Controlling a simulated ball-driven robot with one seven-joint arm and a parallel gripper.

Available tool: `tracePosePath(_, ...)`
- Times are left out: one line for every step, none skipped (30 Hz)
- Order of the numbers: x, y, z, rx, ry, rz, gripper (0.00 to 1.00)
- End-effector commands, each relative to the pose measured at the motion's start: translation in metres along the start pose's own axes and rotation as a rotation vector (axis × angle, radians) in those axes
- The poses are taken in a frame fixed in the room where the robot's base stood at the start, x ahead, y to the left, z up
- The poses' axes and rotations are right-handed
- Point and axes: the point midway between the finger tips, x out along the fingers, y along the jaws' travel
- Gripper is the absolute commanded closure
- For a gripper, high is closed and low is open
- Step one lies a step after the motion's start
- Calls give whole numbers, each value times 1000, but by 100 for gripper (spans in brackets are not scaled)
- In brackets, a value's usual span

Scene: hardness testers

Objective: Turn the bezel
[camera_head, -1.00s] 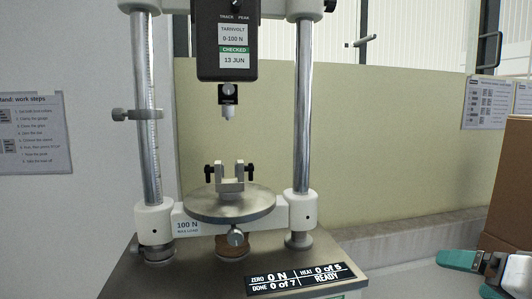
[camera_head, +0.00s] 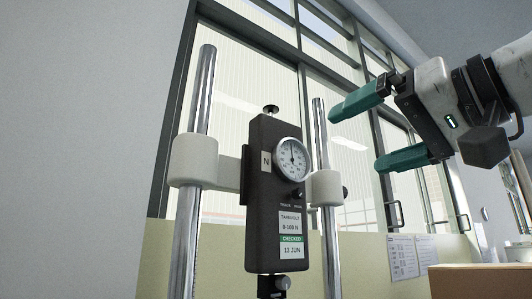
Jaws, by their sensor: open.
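The round dial with its bezel (camera_head: 292,159) is on the upper front of the dark force gauge (camera_head: 265,195). The gauge is held by a pale crosshead (camera_head: 212,162) between two upright metal posts. The dial has a white face and a metal rim, and a dark knob (camera_head: 297,194) sits just below it. My gripper (camera_head: 354,138) is to the right of the dial, apart from it. Its two teal fingers are spread, point left towards the gauge and hold nothing.
The left post (camera_head: 205,90) and right post (camera_head: 321,140) flank the gauge. A window (camera_head: 245,60) is behind. A cardboard box (camera_head: 480,281) stands at the lower right, near papers (camera_head: 403,256) on the wall. Open air lies between gripper and gauge.

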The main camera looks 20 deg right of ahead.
Motion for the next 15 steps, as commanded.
tracePosePath(-3,-6,-2,-9,2,1,0)
tracePosePath(-4,-9,-3,-11,1,1,0)
tracePosePath(-4,-11,-3,-11,0,0,0)
tracePosePath(-3,-12,-3,-11,0,0,0)
tracePosePath(-1,-12,-3,-11,-1,0,0)
tracePosePath(2,-12,-4,-11,-1,0,0)
tracePosePath(5,-12,-4,-10,-1,0,0)
tracePosePath(9,-12,-4,-10,-3,0,0)
tracePosePath(14,-12,-4,-11,-3,0,0)
tracePosePath(19,-13,-4,-11,-2,0,0)
tracePosePath(24,-12,-4,-12,-3,1,0)
tracePosePath(32,-13,-4,-11,-3,0,0)
tracePosePath(38,-13,-5,-11,-2,1,0)
tracePosePath(44,-12,-4,-11,-3,1,0)
tracePosePath(51,-12,-4,-11,-3,0,0)
